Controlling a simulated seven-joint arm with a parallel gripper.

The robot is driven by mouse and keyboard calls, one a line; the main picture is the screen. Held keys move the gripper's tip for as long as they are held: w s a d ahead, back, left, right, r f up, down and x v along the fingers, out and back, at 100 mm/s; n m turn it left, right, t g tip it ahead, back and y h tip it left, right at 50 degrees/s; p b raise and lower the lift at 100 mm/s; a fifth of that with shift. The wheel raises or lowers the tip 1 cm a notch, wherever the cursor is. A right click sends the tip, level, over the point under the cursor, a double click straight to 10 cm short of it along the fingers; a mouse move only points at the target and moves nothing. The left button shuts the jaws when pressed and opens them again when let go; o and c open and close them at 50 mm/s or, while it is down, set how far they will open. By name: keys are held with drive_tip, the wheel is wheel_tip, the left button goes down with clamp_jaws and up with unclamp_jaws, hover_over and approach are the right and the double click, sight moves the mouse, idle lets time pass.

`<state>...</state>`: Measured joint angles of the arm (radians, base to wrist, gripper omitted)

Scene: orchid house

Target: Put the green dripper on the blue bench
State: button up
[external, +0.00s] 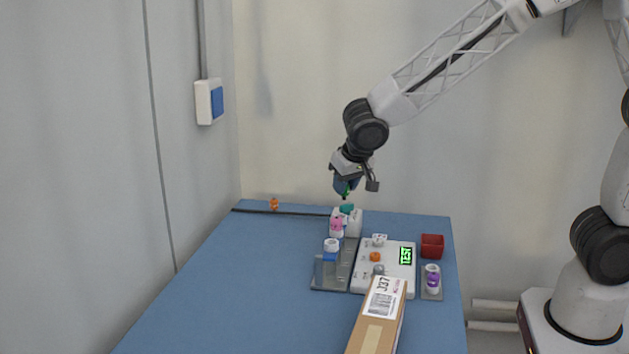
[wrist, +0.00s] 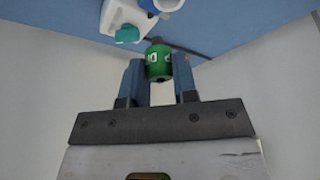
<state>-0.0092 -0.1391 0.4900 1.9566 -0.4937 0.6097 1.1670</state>
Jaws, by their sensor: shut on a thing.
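The green dripper (wrist: 158,60) is small and dark green with white marks. My gripper (wrist: 158,74) is shut on it, one blue finger on each side. In the external view the dripper (external: 346,193) is a small green spot under my gripper (external: 347,184), partly hidden by the fingers. It is held in the air above the far part of the blue bench (external: 220,300), over a white holder and apart from the bench top.
Below my gripper stand a white holder (external: 354,225) with a teal piece (external: 347,208) and a pink-topped bottle (external: 337,228). A white device (external: 398,262), red box (external: 432,246), purple-marked bottle (external: 433,279) and carton (external: 377,318) crowd the right.

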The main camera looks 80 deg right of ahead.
drive_tip(key=w+d+f, duration=0.2)
drive_tip(key=w, duration=0.7)
drive_tip(key=w+d+f, duration=0.2)
drive_tip(key=w+d, duration=0.1)
drive_tip(key=w, duration=0.6)
drive_tip(key=shift+d, duration=0.25)
drive_tip(key=shift+f, duration=0.2)
drive_tip(key=shift+f, duration=3)
drive_tip(key=shift+f, duration=1.85)
drive_tip(key=shift+f, duration=0.2)
drive_tip(key=o, duration=1)
drive_tip(key=shift+c, duration=0.2)
drive_tip(key=shift+r, duration=0.2)
